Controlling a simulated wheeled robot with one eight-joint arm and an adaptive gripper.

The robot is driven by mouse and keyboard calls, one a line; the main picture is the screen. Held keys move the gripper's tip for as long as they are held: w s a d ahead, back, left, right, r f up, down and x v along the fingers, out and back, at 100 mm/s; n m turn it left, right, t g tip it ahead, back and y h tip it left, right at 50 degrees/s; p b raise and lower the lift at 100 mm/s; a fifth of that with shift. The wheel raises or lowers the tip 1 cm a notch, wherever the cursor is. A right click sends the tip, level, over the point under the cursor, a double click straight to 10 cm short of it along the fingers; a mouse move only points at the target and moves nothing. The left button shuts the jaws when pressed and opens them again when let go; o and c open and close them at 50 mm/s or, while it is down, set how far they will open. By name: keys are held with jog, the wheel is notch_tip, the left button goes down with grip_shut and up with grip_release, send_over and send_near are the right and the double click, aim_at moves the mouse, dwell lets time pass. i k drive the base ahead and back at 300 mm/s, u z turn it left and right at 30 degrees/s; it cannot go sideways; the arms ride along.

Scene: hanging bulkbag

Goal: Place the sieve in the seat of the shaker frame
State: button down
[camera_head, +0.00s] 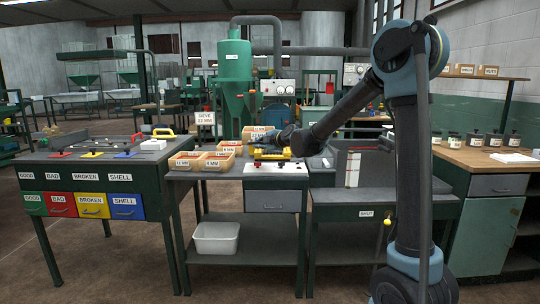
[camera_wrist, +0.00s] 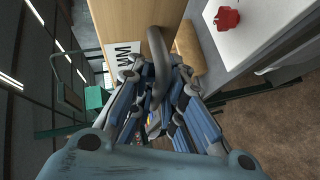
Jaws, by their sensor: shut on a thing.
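My gripper (camera_head: 284,137) is over the far part of the middle bench. It also shows in the wrist view (camera_wrist: 160,84), with its fingers closed around a grey curved handle (camera_wrist: 159,58). The handle rises beside a light wooden sieve (camera_wrist: 118,14) with a white label ending in "MM". In the head view a wooden sieve (camera_head: 257,131) with a white label shows just left of my gripper. The yellow parts (camera_head: 270,154) below my gripper may belong to the shaker frame; its seat is not clearly visible.
Wooden sieves labelled 11 MM (camera_head: 186,161) and 4 MM (camera_head: 219,161) sit left on the bench. A sign (camera_head: 205,117) reads "SIEVE 22 MM". A sorting table (camera_head: 99,172) stands left.

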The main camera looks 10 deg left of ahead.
aim_at(272, 153)
jog(key=i, duration=0.9)
jog(key=z, duration=0.05)
